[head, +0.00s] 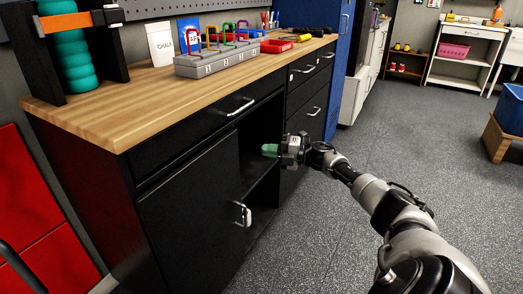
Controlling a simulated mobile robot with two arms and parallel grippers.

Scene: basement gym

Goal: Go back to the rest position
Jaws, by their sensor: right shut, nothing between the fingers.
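My right gripper (270,150) reaches in from the lower right on its outstretched arm. Its pale green fingertips are shut with nothing between them. It is in front of the dark open compartment of the black workbench cabinet (190,200), below the wooden top. I cannot tell whether the fingertips are just inside the opening. My left gripper is out of view.
A door handle (242,214) sticks out below and left of the gripper. The wooden worktop (130,125) holds a grey block with colored padlocks (217,62), a chalk bag (161,44) and red trays (274,46). Open floor (400,150) lies to the right.

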